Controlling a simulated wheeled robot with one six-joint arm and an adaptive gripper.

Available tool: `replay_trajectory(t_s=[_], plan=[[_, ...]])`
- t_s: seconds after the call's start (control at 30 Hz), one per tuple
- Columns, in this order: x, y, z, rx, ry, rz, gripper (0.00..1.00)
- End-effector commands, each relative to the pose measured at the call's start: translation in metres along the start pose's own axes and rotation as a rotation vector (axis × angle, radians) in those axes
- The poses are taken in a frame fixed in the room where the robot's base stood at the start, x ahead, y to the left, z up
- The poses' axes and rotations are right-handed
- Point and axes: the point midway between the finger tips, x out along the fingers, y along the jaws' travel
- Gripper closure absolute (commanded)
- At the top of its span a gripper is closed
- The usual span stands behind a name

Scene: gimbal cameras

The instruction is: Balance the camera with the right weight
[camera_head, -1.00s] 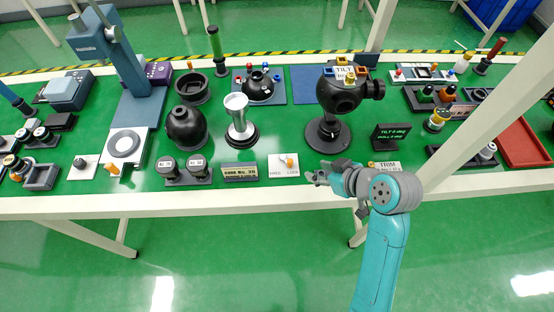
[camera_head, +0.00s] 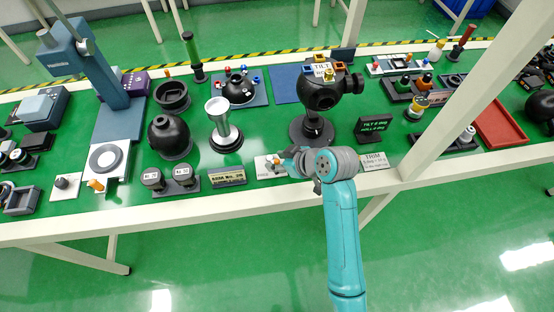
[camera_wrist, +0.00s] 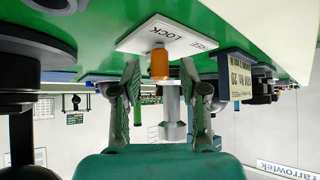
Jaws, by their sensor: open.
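The black camera ball (camera_head: 318,92) stands on its round base, with a TILT label and coloured tabs on top. A dark display (camera_head: 370,130) beside it shows small green tilt and roll text. In front lies a white FREE/LOCK plate (camera_head: 263,170) with an orange knob, partly hidden by my gripper (camera_head: 290,158). In the wrist view, which looks upside down, the orange knob (camera_wrist: 159,65) appears between the open fingers of my gripper (camera_wrist: 160,78); I cannot tell whether they touch it. Two black labelled cylinders (camera_head: 183,175) sit in a holder to the left.
A label block (camera_head: 227,177) and a silver column (camera_head: 222,125) stand left of the plate. A white TRIM card (camera_head: 375,162) lies to the right. A pale table post (camera_head: 465,95) rises at the right, before a red tray (camera_head: 500,125).

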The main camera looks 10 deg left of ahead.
Motion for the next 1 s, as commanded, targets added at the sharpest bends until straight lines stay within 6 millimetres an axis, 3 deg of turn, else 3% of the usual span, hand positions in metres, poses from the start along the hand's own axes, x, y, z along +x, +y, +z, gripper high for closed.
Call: replay_trajectory(t_s=[0.37, 0.4, 0.57, 1.0], plan=[[0.0073, -0.0001, 0.0001, 0.0, 0.0, 0.0, 0.57], [0.0073, 0.0, 0.0001, 0.0, 0.0, 0.0, 0.59], [0.0072, 0.0, 0.0001, 0.0, 0.0, 0.0, 0.99], [0.0073, -0.0022, -0.0001, 0.031, 0.0, 0.033, 1.0]])
